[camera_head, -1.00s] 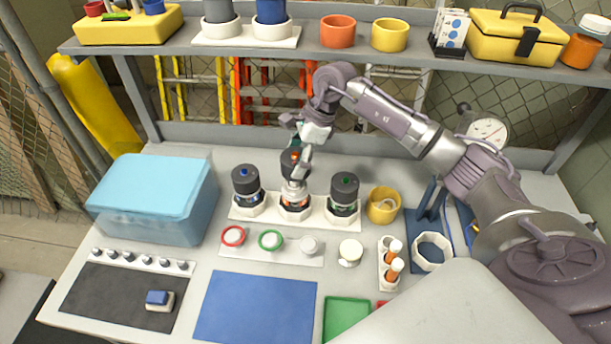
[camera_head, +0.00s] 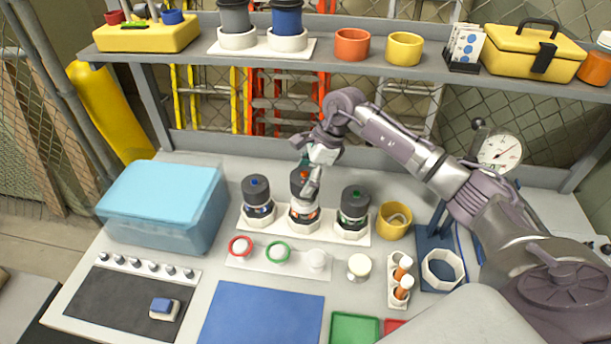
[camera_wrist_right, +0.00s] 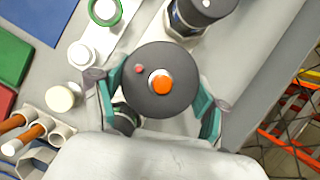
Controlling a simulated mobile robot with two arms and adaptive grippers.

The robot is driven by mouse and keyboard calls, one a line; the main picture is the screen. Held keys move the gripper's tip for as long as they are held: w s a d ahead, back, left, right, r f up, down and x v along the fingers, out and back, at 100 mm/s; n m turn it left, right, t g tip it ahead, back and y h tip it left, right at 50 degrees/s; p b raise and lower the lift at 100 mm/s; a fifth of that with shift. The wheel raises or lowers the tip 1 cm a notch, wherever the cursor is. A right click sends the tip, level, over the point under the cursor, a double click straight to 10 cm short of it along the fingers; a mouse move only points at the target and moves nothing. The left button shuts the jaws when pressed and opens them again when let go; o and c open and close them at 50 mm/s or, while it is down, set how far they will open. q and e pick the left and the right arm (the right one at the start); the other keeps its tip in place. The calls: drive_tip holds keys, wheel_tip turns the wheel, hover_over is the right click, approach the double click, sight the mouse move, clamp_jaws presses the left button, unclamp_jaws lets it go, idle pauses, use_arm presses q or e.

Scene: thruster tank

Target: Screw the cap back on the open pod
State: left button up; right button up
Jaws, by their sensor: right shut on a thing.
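Three pods stand in a white rack (camera_head: 241,226) on the bench. The left pod (camera_head: 257,200) has a black cap with a blue centre, and the right pod (camera_head: 354,208) has one with a green centre. The middle pod (camera_head: 304,214) has a white upper part and an orange band. My right gripper (camera_head: 309,185) is shut on a black cap (camera_head: 299,181) with an orange centre. The cap is directly over the middle pod; whether it touches is unclear. In the right wrist view, teal fingers (camera_wrist_right: 158,92) clasp the cap (camera_wrist_right: 150,99) from both sides. My left gripper is out of view.
A yellow cup (camera_head: 394,222) and a dial gauge stand (camera_head: 437,243) are right of the rack. A strip with red and green rings (camera_head: 278,254) lies in front. A blue lidded bin (camera_head: 165,205) is left. A shelf (camera_head: 340,66) runs above. The blue mat (camera_head: 262,315) is bare.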

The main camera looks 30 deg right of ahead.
drive_tip(key=shift+f+b, duration=2.25)
drive_tip(key=shift+b, duration=0.25)
idle(1.9)
drive_tip(key=o, duration=1.3)
drive_tip(key=shift+d+r, duration=0.1)
drive_tip(key=shift+r, duration=0.2)
drive_tip(key=v, duration=0.7)
drive_tip(key=shift+s, duration=0.1)
